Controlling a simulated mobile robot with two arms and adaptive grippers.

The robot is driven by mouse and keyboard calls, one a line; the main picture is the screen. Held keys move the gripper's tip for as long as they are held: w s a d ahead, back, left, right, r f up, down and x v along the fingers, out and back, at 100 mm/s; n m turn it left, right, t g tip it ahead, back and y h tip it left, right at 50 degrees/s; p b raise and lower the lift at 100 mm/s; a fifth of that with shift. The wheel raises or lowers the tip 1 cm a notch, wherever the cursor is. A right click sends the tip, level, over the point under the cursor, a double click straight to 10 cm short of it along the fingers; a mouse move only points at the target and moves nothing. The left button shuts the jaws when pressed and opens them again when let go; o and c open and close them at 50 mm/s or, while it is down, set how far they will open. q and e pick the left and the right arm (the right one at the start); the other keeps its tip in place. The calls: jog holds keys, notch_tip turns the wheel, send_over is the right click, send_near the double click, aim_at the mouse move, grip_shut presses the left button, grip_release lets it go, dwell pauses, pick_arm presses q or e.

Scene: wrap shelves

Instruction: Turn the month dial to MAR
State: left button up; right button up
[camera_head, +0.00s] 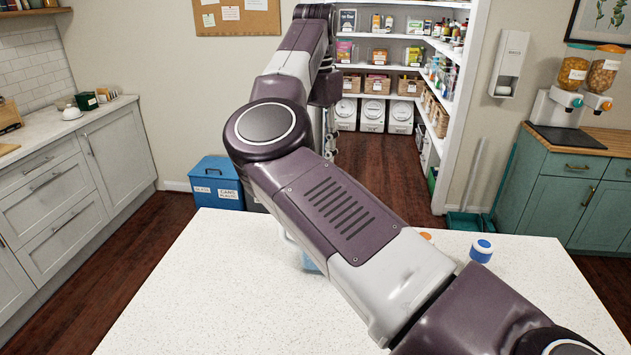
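No month dial with readable lettering shows. A small round blue piece with a white band (481,251) stands on the white speckled counter (200,290), right of my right arm; I cannot tell whether it is the dial. A light-blue object (308,262) stands on the counter, mostly hidden behind the arm. A bit of something orange (426,236) shows at the arm's right edge. My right arm crosses the view from the bottom right, reaching up and away. Its gripper (329,150) hangs beyond the counter, partly hidden by the arm; its opening is unclear. My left gripper is out of view.
The counter's left part and right front are clear. A blue bin (216,182) stands on the floor behind it. Pantry shelves (380,67) with baskets and jars stand at the back. Cereal dispensers (573,85) stand on a green cabinet at right.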

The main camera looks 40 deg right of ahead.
notch_tip(320, 180, down, 8)
jog(key=shift+r+p, duration=0.25)
jog(key=shift+p, duration=0.65)
grip_shut()
jog(key=shift+m, duration=0.5)
jog(key=m+b, duration=0.1)
jog(key=m, duration=0.7)
jog(key=shift+m, duration=0.3)
dwell(0.3)
